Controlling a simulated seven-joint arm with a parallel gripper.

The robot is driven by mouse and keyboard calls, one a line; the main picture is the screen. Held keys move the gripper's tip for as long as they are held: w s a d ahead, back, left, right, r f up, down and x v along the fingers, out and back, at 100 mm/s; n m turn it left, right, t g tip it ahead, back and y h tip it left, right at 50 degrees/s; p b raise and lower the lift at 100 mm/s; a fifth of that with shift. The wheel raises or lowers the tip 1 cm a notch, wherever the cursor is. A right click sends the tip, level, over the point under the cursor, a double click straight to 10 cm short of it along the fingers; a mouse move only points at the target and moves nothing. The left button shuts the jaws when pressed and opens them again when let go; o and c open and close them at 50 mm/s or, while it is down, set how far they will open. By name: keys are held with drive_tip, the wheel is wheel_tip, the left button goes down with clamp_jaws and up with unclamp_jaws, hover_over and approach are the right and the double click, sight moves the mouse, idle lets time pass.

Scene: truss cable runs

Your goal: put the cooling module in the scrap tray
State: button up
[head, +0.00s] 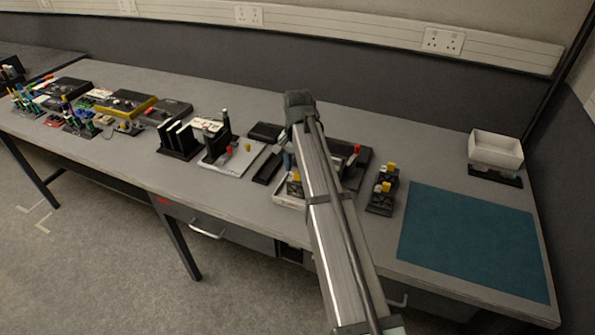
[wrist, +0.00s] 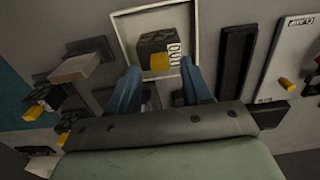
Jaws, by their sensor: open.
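In the wrist view a dark block with a yellow tab (wrist: 157,44), possibly the cooling module, sits inside a shallow white-rimmed tray (wrist: 120,40). Lettering reading "OUT" shows beside the block. My gripper (wrist: 160,66) is open, its blue fingers apart to either side of the block's near end. I cannot tell whether they touch it. In the head view my arm hides most of the gripper and part of this tray (head: 283,203). No tray is legibly marked scrap; a deeper white bin (head: 495,150) stands at the far right.
A black holder with yellow-tabbed blocks (head: 382,190) stands right of my arm, before a teal mat (head: 475,240). A white panel with red and yellow knobs (head: 235,158) and upright black plates (head: 178,140) stand left. The mat is clear.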

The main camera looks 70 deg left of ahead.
wheel_tip(320, 180, up, 10)
idle(0.4)
idle(0.5)
